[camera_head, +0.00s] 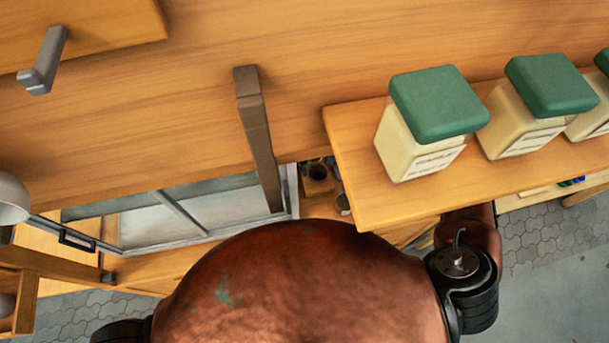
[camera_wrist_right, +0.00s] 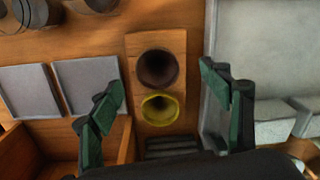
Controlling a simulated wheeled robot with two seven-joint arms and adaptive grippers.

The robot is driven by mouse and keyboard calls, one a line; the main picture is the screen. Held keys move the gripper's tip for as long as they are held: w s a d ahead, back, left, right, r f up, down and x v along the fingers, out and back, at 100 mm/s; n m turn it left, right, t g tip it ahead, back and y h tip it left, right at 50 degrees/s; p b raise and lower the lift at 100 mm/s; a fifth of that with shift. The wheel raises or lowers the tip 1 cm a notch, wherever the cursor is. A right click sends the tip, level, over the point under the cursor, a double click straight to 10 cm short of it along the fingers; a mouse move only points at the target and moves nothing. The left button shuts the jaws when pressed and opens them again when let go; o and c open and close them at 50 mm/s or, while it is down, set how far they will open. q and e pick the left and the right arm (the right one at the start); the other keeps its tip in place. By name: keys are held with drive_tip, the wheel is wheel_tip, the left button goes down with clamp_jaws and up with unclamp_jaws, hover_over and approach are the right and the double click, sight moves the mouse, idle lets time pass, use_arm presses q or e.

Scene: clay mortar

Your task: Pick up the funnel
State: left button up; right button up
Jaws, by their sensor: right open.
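Two round, funnel-like openings sit one behind the other on a light wooden block (camera_wrist_right: 135,72) in the right wrist view. The farther one is a dark brown funnel (camera_wrist_right: 158,68); the nearer one is a yellow-rimmed funnel (camera_wrist_right: 160,108). My right gripper (camera_wrist_right: 160,85) is open, with its green-and-black fingers on either side of the block and nothing held between them. In the head view a dark round opening (camera_head: 318,173) shows in the gap beside the shelf; my body hides most of that area. My left gripper is not in view.
Grey flat tiles (camera_wrist_right: 88,86) lie left of the block, near a wooden box (camera_wrist_right: 45,155). A pale grey surface (camera_wrist_right: 265,50) is at right. In the head view, jars with green lids (camera_head: 438,105) stand on a wooden shelf (camera_head: 375,208), and a brown post (camera_head: 258,140) stands left.

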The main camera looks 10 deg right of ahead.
sight(318, 172)
drive_tip(key=shift+w+f, duration=0.4)
drive_tip(key=shift+f, duration=0.5)
drive_tip(key=shift+d+f, duration=0.1)
drive_tip(key=shift+f, duration=0.7)
wheel_tip(318, 172, down, 4)
drive_tip(key=shift+f, duration=0.5)
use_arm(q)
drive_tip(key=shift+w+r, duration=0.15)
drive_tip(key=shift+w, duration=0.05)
use_arm(e)
drive_tip(key=shift+c, duration=0.3)
drive_tip(key=c, duration=0.3)
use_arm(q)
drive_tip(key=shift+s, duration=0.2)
use_arm(e)
drive_tip(key=c, duration=0.7)
